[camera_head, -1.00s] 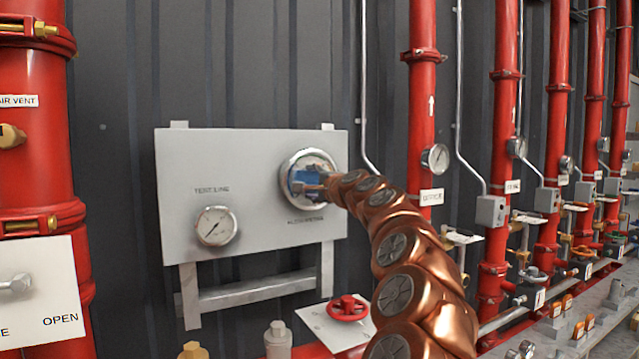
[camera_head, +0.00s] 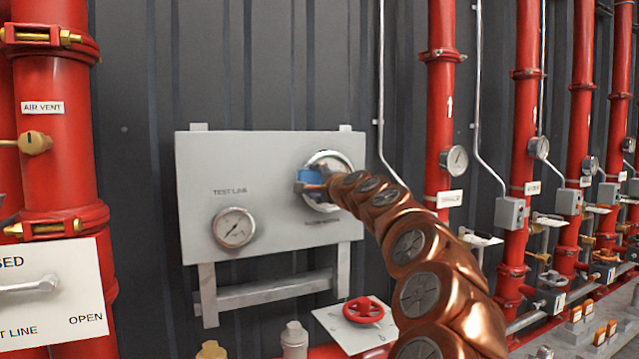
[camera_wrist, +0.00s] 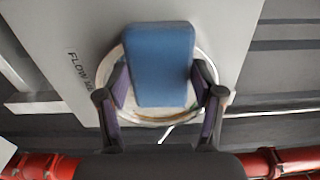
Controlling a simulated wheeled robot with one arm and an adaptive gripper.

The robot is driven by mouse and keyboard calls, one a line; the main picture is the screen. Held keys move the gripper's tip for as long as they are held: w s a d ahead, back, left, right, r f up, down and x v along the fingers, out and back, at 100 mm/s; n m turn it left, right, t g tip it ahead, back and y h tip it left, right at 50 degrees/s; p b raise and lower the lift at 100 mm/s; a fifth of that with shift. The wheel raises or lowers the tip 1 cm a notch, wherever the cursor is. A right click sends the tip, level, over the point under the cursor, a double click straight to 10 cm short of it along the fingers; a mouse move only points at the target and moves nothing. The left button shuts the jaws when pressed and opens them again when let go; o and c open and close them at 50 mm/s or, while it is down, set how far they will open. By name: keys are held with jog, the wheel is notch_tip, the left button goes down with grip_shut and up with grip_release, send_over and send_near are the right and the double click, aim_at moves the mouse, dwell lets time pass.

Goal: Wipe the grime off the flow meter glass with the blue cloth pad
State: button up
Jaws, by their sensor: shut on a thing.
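The flow meter (camera_head: 331,162) is a round gauge with a bright metal rim at the upper right of the grey panel. My gripper (camera_head: 310,182) is in front of it, shut on the blue cloth pad (camera_head: 305,176). In the wrist view, my gripper (camera_wrist: 160,95) has one finger on each side of the pad (camera_wrist: 158,60). The pad covers most of the flow meter (camera_wrist: 180,112) there; a pale, brownish-stained strip of its face shows below the pad. I cannot tell whether the pad touches the glass.
The grey panel (camera_head: 270,175) also carries a smaller test line gauge (camera_head: 233,227) at lower left. A red handwheel (camera_head: 363,309) is below the panel. Red pipes stand at left (camera_head: 55,130) and right (camera_head: 440,110). Dark corrugated wall lies behind.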

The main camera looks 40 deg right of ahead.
jog(key=shift+r, duration=0.5)
jog(key=s+d+p, duration=0.2)
jog(key=s+d, duration=0.1)
jog(key=d, duration=0.7)
jog(key=shift+s+d, duration=0.35)
jog(key=shift+s, duration=0.05)
dwell(0.5)
jog(key=shift+s+f, duration=0.1)
jog(key=shift+f, duration=0.05)
jog(key=shift+b+v, duration=0.9)
jog(key=shift+v, duration=2.1)
jog(key=v, duration=0.2)
jog(key=shift+s+a+b, duration=0.2)
jog(key=shift+s+b, duration=0.15)
jog(key=shift+b, duration=0.05)
